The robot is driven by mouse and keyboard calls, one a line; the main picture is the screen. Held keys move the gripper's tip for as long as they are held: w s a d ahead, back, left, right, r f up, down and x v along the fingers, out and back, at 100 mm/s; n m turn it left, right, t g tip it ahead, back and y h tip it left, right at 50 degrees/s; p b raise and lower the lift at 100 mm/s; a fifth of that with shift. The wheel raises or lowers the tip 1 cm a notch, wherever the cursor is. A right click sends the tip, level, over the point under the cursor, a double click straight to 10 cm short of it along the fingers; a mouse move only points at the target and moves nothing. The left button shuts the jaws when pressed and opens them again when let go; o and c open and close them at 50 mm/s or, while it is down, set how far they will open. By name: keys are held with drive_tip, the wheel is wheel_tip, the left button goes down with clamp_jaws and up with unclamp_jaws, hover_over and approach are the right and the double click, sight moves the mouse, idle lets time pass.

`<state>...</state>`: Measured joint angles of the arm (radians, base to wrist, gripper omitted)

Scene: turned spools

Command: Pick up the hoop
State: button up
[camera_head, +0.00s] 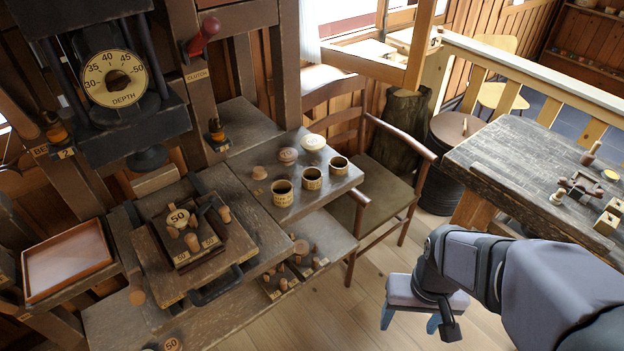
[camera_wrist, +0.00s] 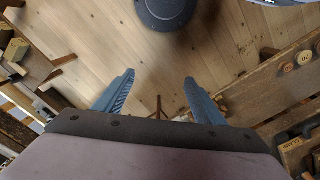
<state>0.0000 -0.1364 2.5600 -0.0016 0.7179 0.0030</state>
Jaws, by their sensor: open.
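My gripper (camera_head: 411,320) hangs over the bare plank floor in the head view, right of the workbench and clear of everything. I cannot pick out a hoop for certain in either view. Three short round ring-like cups stand on the bench shelf: a left one (camera_head: 283,192), a middle one (camera_head: 312,178) and a right one (camera_head: 339,166). Their tops are dark and look open. My gripper is well away from them.
A wooden chair (camera_head: 392,184) stands between the shelf and the right-hand table (camera_head: 500,150). A press with a depth dial (camera_head: 115,78) rises at the left. A reddish tray (camera_head: 68,259) lies below it. A dark round top (camera_wrist: 167,10) shows in the wrist view.

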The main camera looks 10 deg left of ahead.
drive_tip(key=shift+o, duration=0.5)
drive_tip(key=t, duration=0.4)
approach(312, 174)
drive_tip(key=shift+s+d+m, duration=0.2)
drive_tip(key=shift+s+d, duration=0.1)
drive_tip(key=shift+s, duration=0.2)
drive_tip(key=shift+s+d+m, duration=0.2)
drive_tip(key=shift+s+d, duration=0.1)
drive_tip(key=shift+s, duration=0.2)
drive_tip(key=shift+t, duration=0.3)
drive_tip(key=shift+a+p+x, duration=0.25)
drive_tip(key=shift+p+x, duration=0.9)
drive_tip(key=shift+x, duration=0.7)
drive_tip(key=shift+a+p+x, duration=0.2)
drive_tip(key=shift+p+x, duration=0.95)
drive_tip(key=shift+x, duration=0.75)
drive_tip(key=shift+s, duration=0.1)
drive_tip(key=shift+c, duration=0.3)
drive_tip(key=c, duration=1)
